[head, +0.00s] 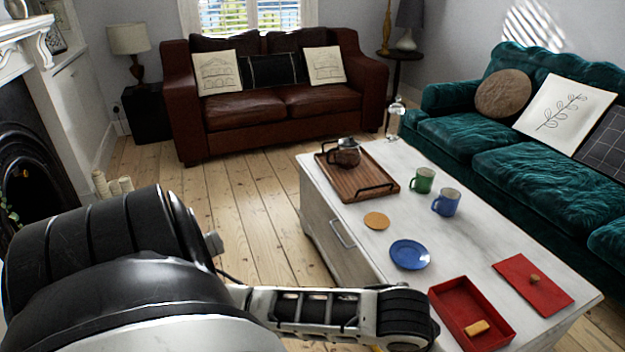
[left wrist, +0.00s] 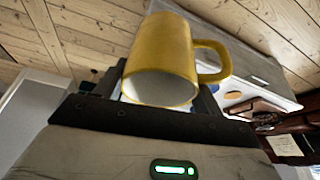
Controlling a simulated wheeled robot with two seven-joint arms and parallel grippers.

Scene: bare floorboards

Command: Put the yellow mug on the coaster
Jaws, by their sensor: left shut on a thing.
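The yellow mug (left wrist: 165,60) is in my left gripper (left wrist: 155,90) in the left wrist view, its open mouth facing the camera and its handle to the right. The gripper is shut on the mug. In the head view my left arm comes in from the left; its gripper is hidden, with only a sliver of yellow at the bottom edge. The round tan coaster (head: 376,221) lies bare on the white coffee table (head: 440,230), between the wooden tray and the blue plate. My right gripper is in neither view.
On the table are a wooden tray (head: 335,185) with a teapot (head: 345,155), a green mug (head: 423,181), a blue mug (head: 446,203), a blue plate (head: 410,254), a red box (head: 465,300) and its red lid (head: 533,285). A green sofa (head: 530,160) stands to the right.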

